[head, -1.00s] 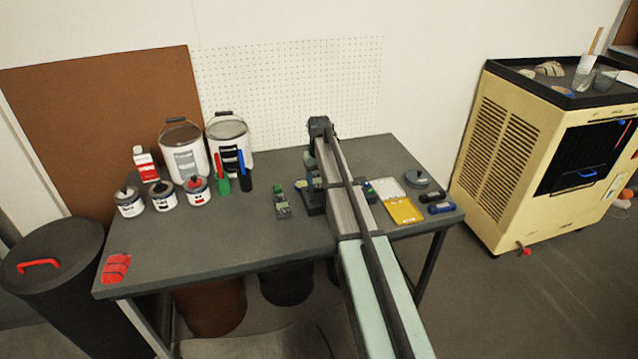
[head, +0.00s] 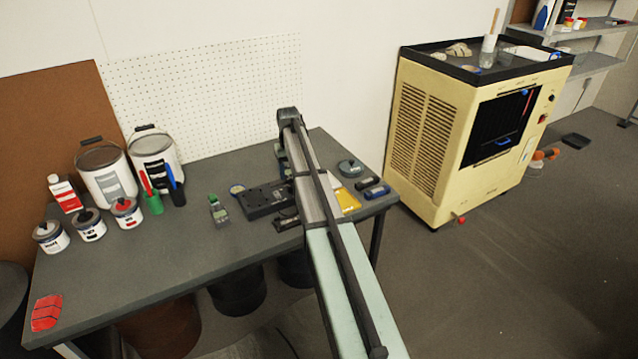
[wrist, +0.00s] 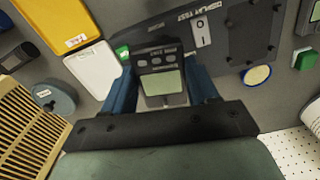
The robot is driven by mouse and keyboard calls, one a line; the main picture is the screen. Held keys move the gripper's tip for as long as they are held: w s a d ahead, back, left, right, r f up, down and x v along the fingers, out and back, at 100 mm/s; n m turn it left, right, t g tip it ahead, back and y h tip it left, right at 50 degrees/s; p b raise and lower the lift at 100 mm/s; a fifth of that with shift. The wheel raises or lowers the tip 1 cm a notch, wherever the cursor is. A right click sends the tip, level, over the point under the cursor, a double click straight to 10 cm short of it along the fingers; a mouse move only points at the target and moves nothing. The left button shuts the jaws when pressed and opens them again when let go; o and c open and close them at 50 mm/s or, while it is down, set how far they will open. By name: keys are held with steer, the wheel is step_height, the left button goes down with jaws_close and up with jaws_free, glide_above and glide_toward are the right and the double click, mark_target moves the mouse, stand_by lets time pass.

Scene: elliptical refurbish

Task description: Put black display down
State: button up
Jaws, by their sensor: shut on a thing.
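My gripper (wrist: 160,72) has its two blue fingers shut on the black display (wrist: 161,84) in the wrist view. The display has a pale greenish screen and a row of small buttons. Behind it lies a dark plate marked as a display test (wrist: 222,42), with a small switch. I cannot tell whether the display touches the plate or the table. In the head view, the dark test unit (head: 264,198) sits on the grey table (head: 170,255); my arm hides the held display.
A small green-and-grey device (head: 218,211) stands left of the test unit. A yellow case (head: 347,201) and a grey round object (head: 351,168) lie to the right. Paint cans and white buckets (head: 104,174) fill the back left. The front left of the table is mostly clear.

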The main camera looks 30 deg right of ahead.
steer(key=w+d+r, duration=0.1)
steer(key=d, duration=1.3)
steer(key=shift+n, duration=0.9)
steer(key=shift+w+d+f, duration=0.1)
steer(key=shift+w+f, duration=0.05)
steer(key=shift+f, duration=2.3)
steer(key=shift+w+d+f, duration=0.1)
steer(key=shift+f, duration=2.3)
steer(key=shift+f, duration=0.1)
steer(key=o, duration=1.4)
step_height(320, 180, up, 12)
steer(key=shift+r, duration=0.1)
